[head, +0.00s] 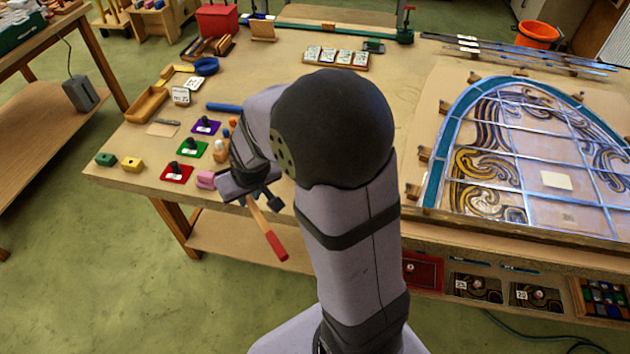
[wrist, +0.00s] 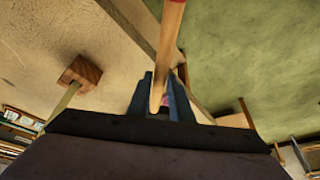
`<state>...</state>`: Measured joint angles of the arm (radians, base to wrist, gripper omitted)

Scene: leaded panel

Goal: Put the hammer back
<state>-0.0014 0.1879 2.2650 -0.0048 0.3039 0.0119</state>
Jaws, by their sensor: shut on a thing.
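The hammer's wooden handle (head: 258,215) with a red grip end (head: 277,246) hangs at a slant from my gripper (head: 256,194) in the head view. My gripper is beyond the front edge of the bench, over the floor side. In the wrist view the pale handle (wrist: 169,45) runs between the two blue fingers of my gripper (wrist: 163,100), which are shut on it. Its red end (wrist: 176,8) is at the top edge. The hammer's head is not clearly seen; my gripper and arm hide that part.
The leaded panel (head: 530,150) lies at right. A wooden block (wrist: 80,73) shows in the wrist view.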

